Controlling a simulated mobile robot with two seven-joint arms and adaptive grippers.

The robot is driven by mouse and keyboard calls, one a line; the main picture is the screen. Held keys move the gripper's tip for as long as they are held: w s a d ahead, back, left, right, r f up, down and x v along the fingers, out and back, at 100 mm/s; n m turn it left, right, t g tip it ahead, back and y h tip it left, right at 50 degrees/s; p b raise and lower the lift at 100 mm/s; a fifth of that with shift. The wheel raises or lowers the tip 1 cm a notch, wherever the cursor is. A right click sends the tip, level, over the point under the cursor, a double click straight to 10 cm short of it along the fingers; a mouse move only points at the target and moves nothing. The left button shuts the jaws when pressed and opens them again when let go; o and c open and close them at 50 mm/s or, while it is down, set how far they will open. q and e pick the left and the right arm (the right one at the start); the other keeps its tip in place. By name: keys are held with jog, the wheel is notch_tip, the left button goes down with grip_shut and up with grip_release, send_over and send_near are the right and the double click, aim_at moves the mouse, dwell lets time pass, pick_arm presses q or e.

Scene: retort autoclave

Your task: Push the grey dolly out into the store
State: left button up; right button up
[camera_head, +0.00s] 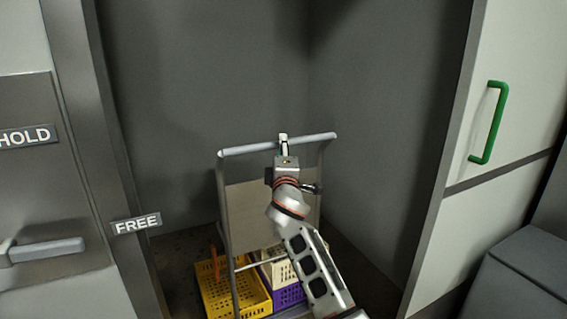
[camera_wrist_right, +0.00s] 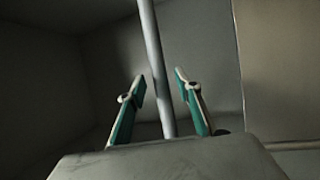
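The grey dolly (camera_head: 228,200) stands inside a dark recess, its top push bar (camera_head: 248,149) running across and a pale panel below it. My right arm reaches up from the bottom, and its gripper (camera_head: 284,146) is at the middle of the bar. In the right wrist view the bar (camera_wrist_right: 156,70) passes between the two teal fingers of the right gripper (camera_wrist_right: 160,88). Gaps show on both sides of the bar, so the fingers are open around it. My arm hides part of the dolly's lower frame. My left gripper is out of view.
A yellow crate (camera_head: 235,296), a cream crate (camera_head: 275,272) and a purple crate (camera_head: 289,296) sit low at the dolly; whether all rest on it is unclear. Frame posts bound the recess, with a FREE sign (camera_head: 136,224) on the left. A green handle (camera_head: 498,122) is at right.

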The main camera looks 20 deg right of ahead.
jog(key=v, duration=0.8)
jog(key=shift+s, duration=0.15)
jog(key=shift+a, duration=0.1)
